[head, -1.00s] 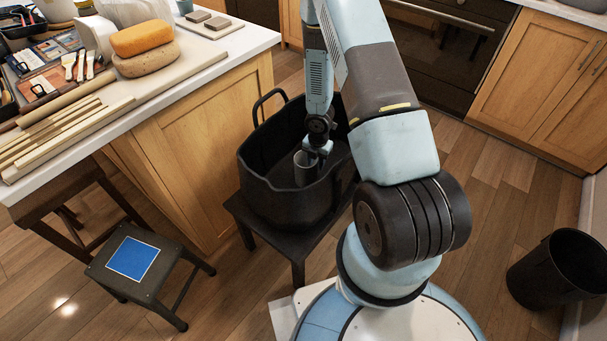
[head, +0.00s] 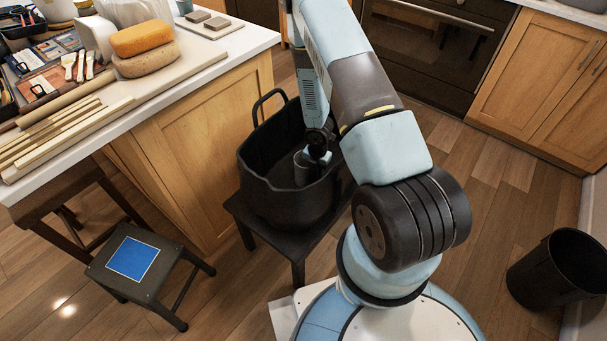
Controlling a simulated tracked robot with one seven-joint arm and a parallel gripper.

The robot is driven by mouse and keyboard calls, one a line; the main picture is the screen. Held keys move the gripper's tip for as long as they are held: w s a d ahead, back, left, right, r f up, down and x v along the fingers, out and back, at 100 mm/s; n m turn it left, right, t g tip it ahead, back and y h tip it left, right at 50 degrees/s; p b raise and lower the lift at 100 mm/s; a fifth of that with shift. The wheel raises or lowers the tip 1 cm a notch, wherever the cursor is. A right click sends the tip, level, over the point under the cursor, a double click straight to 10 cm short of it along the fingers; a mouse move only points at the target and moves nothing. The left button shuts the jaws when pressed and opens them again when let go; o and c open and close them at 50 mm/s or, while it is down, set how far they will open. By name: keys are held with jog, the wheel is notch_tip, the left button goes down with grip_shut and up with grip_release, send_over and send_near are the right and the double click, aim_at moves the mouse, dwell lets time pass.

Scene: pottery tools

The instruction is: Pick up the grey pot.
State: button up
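The grey pot (head: 301,169) stands inside the black tub (head: 262,193). Only its left side and part of its rim show. My gripper (head: 318,157) is down inside the tub, at the pot's top right, and covers part of it. The fingers are small and dark here. I cannot tell whether they are open or shut, or whether they touch the pot.
The tub sits on a dark low table (head: 293,249). A worktop (head: 190,65) with sponges and wooden sticks is at the left. A small stool (head: 100,272) with a blue square (head: 133,258) stands front left. A black bin (head: 555,268) is at right.

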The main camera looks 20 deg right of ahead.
grip_shut()
dwell(1.2)
